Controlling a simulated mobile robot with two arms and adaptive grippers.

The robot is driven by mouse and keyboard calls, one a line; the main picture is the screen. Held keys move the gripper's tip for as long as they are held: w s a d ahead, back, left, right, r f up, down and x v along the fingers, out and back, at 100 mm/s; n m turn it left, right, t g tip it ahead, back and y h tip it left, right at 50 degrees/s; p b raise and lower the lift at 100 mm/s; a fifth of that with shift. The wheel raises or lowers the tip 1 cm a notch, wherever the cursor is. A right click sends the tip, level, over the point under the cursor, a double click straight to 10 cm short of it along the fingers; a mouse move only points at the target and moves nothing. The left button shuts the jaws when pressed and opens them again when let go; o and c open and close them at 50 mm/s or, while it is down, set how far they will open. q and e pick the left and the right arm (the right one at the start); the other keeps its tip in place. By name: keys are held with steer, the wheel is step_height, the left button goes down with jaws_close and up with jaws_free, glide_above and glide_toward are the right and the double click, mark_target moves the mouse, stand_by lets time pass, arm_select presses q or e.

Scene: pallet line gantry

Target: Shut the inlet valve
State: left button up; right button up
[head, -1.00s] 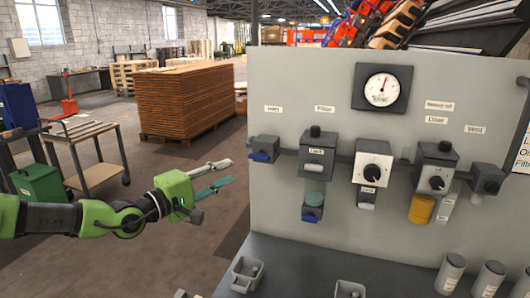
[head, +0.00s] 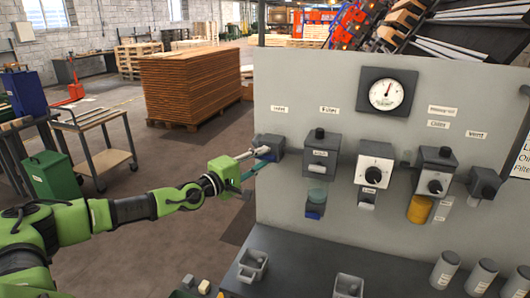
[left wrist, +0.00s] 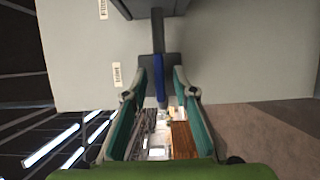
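The inlet valve (head: 275,146) is the small dark block at the left end of the row on the grey panel, under its label. Its blue handle (head: 268,157) is partly hidden by my left gripper (head: 260,161), which reaches it from the left. In the left wrist view the blue handle (left wrist: 159,78) stands between the two teal fingers of my left gripper (left wrist: 160,72). The fingers are apart, with a visible gap on each side of the handle. My right gripper is not in view.
To the right on the panel (head: 300,220) sit a filter block (head: 320,155), a knob block (head: 374,163), an oiler (head: 436,170) and a vent block (head: 484,183). A gauge (head: 387,94) hangs above. Grey bins and cylinders stand on the dark bench (head: 300,262) below.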

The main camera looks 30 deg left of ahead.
arm_select(q)
steer(key=shift+w+d, duration=0.15)
steer(key=shift+w, duration=0.7)
jaws_close()
steer(key=shift+f, duration=0.1)
